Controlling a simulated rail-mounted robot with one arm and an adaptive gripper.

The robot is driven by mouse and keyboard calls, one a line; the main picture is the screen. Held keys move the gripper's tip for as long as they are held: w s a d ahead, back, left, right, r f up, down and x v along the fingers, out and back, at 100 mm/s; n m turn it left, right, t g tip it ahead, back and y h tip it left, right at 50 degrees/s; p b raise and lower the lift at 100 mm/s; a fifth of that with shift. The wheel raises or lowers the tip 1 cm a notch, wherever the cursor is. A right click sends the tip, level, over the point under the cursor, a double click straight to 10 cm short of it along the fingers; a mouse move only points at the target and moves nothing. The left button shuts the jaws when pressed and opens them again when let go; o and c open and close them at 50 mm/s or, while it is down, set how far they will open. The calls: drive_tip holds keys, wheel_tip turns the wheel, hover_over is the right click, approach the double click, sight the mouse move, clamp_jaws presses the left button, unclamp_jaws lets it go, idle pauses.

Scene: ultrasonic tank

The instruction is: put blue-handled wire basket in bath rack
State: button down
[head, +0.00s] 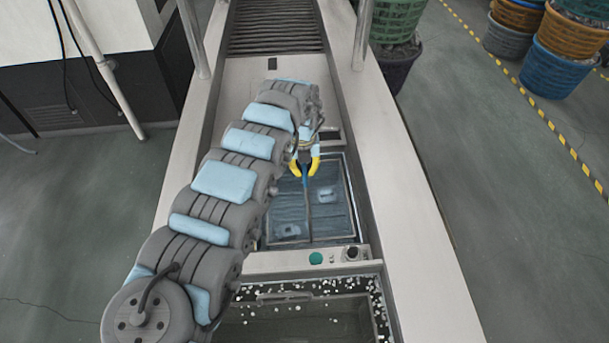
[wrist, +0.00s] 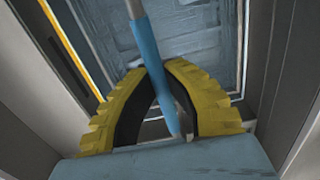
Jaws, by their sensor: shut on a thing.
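My gripper (head: 305,167) has yellow fingers and is shut on the blue handle (head: 304,182) of the wire basket. In the wrist view the yellow fingers (wrist: 165,112) close around the blue handle (wrist: 155,60), which runs up the picture, slightly tilted. The basket's wire body cannot be told apart from what lies below it. The bath (head: 335,215) lies under my gripper, filled with bluish liquid. A thin dark bar (head: 309,225) runs down its middle and seems part of the rack. Whether the basket touches the rack cannot be told.
A panel with a green button (head: 316,258) and a dark knob (head: 352,253) borders the bath's near side. A nearer tank (head: 300,320) has white specks at its rim. Pale rails (head: 425,220) flank the line. Stacked colored baskets (head: 560,50) stand at the right.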

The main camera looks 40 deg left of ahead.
wheel_tip(320, 180, down, 2)
drive_tip(key=shift+f, duration=0.1)
drive_tip(key=c, duration=1.2)
unclamp_jaws()
drive_tip(key=shift+c, duration=0.2)
wheel_tip(320, 180, up, 12)
drive_tip(key=shift+a+r+p, duration=0.1)
drive_tip(key=shift+a+p, duration=0.05)
drive_tip(key=shift+p, duration=0.95)
drive_tip(key=shift+s, duration=0.1)
